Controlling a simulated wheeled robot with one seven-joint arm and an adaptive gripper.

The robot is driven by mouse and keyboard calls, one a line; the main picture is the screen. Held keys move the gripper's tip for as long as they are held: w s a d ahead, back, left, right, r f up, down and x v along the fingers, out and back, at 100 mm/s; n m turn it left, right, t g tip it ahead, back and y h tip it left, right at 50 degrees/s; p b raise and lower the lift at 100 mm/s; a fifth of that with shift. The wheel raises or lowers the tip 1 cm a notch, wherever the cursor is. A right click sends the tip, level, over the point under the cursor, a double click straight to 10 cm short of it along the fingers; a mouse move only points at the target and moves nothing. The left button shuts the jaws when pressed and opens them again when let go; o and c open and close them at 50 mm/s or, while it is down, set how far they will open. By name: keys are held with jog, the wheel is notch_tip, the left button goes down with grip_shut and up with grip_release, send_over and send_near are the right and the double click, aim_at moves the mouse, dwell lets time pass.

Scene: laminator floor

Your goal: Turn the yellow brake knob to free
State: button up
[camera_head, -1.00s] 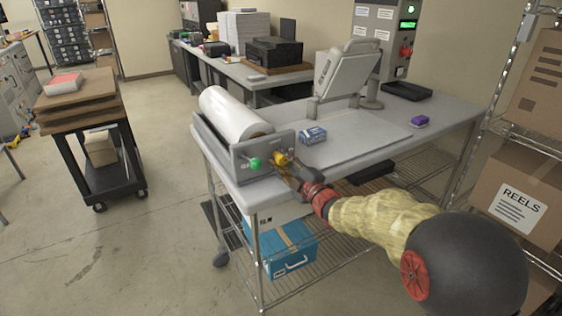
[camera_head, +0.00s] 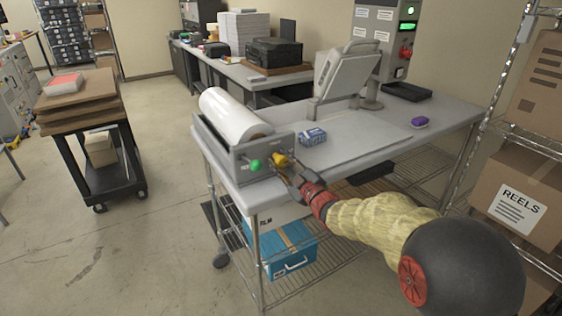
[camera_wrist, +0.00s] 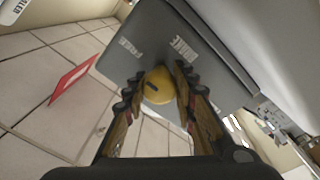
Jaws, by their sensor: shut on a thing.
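The yellow brake knob (camera_head: 281,160) is on the front panel (camera_head: 262,153) of the film roll holder, right of a green knob (camera_head: 254,165). In the wrist view the yellow knob (camera_wrist: 158,86) sits between the two fingers of my gripper (camera_wrist: 157,88), which is shut on it. A dark mark shows on the knob's face. The labels FREE and BRAKE are on the grey panel above it in that view; the mark is tilted and I cannot tell which label it points to. In the head view my gripper (camera_head: 287,174) reaches the knob from the lower right.
A white film roll (camera_head: 234,116) lies in the holder behind the panel. A purple item (camera_head: 419,122) is farther right. A wire shelf with cartons (camera_head: 520,195) stands at the right.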

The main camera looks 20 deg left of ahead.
jog(key=shift+f, duration=0.1)
jog(key=o, duration=1.2)
jog(key=shift+c, duration=0.2)
jog(key=v, duration=1.2)
jog(key=shift+f, duration=0.1)
